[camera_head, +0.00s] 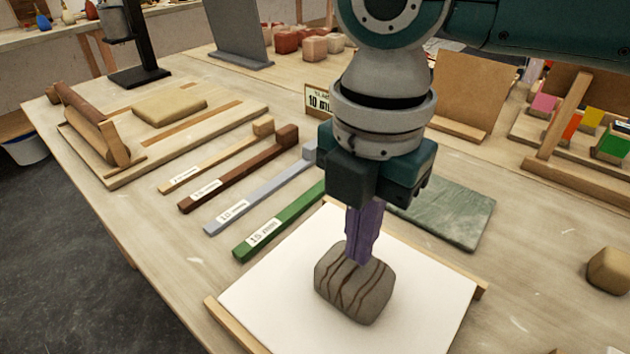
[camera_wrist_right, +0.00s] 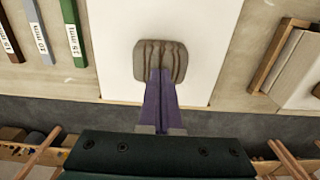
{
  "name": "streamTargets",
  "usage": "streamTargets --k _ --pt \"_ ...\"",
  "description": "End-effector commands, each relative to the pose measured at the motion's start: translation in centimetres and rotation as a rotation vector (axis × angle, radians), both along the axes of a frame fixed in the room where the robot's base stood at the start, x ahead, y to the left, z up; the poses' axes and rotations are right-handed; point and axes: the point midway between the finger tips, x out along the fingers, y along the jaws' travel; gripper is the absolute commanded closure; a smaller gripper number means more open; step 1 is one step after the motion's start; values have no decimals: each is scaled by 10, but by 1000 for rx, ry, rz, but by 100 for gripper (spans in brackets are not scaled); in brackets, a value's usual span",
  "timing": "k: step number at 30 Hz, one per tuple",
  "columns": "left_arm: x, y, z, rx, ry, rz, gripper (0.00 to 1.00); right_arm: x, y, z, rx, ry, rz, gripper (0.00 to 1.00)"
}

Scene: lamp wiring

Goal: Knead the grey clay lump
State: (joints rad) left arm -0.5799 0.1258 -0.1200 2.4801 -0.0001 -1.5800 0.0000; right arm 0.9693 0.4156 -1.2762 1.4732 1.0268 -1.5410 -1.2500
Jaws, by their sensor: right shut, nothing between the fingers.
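The grey clay lump (camera_head: 354,283) sits on a white board with wooden edge strips (camera_head: 262,283). Several dark grooves run across its top. My right gripper (camera_head: 359,262) points down with its purple fingers closed together, and the tips are at the lump's upper edge. I cannot tell how firmly they touch it. In the right wrist view the lump (camera_wrist_right: 161,62) lies right at the ends of the closed fingers (camera_wrist_right: 160,72). The fingers hide a small part of the lump. My left gripper is not in view.
Labelled thickness strips, one green (camera_head: 279,222), lie left of the board. Behind them is a wooden board with a rolling pin (camera_head: 92,122). A green marble slab (camera_head: 447,212) lies behind right. A tan lump (camera_head: 608,270) sits at the right.

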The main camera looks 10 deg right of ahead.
Motion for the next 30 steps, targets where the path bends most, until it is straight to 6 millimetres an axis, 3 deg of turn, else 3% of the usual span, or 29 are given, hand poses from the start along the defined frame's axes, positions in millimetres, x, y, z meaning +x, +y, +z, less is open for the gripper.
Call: streamTargets --k 19,30 --pt "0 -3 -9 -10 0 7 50 0 0 -17 0 0 0 100" --pt "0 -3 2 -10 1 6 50 0 0 -6 0 0 0 100"
